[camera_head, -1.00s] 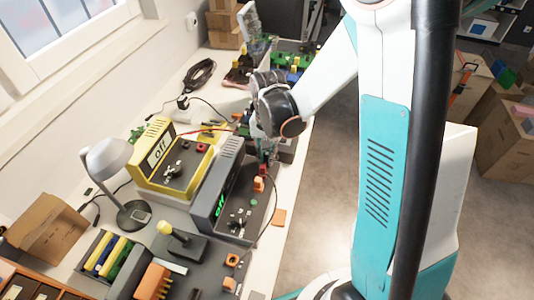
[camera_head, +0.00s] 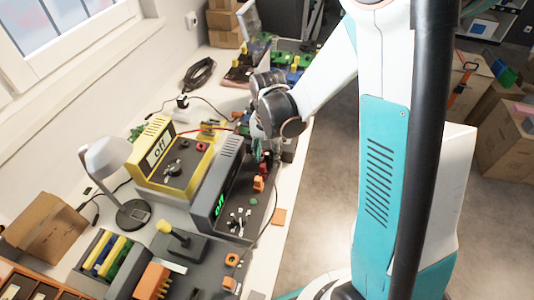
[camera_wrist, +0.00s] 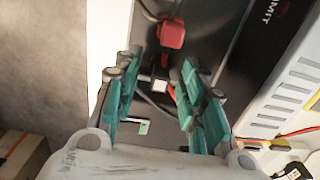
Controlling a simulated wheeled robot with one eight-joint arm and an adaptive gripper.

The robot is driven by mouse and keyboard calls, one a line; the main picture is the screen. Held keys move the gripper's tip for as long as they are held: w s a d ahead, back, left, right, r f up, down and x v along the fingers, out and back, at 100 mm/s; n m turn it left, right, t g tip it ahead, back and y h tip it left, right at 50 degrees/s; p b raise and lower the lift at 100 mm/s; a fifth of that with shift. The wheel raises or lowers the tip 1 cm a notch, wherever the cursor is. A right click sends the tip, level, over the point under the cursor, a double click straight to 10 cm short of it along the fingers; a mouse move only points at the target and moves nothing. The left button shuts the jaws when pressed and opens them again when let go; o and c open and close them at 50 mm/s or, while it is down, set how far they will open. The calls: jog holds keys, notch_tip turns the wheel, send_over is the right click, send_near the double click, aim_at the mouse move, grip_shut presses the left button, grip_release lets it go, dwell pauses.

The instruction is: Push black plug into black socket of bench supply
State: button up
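The bench supply (camera_head: 222,190) is the long dark grey unit with a green display, right of the yellow meter in the head view. My gripper (camera_head: 262,152) is over its far end, partly hidden by my wrist. In the wrist view my gripper's teal fingers (camera_wrist: 158,84) are apart. A small pale square fitting (camera_wrist: 160,86) on a dark surface shows between them, with a dark part just above it. I cannot tell whether that dark part is the black plug or the black socket. A red plug (camera_wrist: 172,34) sits beyond the fingertips.
The yellow meter (camera_head: 172,165) stands to the left of the supply. An orange block (camera_head: 259,183) and a dark cable lie along the supply's right side. A lamp (camera_head: 110,165) and a joystick box (camera_head: 180,245) are nearer. Open floor lies right of the bench.

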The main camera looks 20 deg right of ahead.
aim_at(267, 154)
notch_tip(267, 154, up, 12)
dwell(0.7)
jog(key=shift+s, duration=0.15)
dwell(1.5)
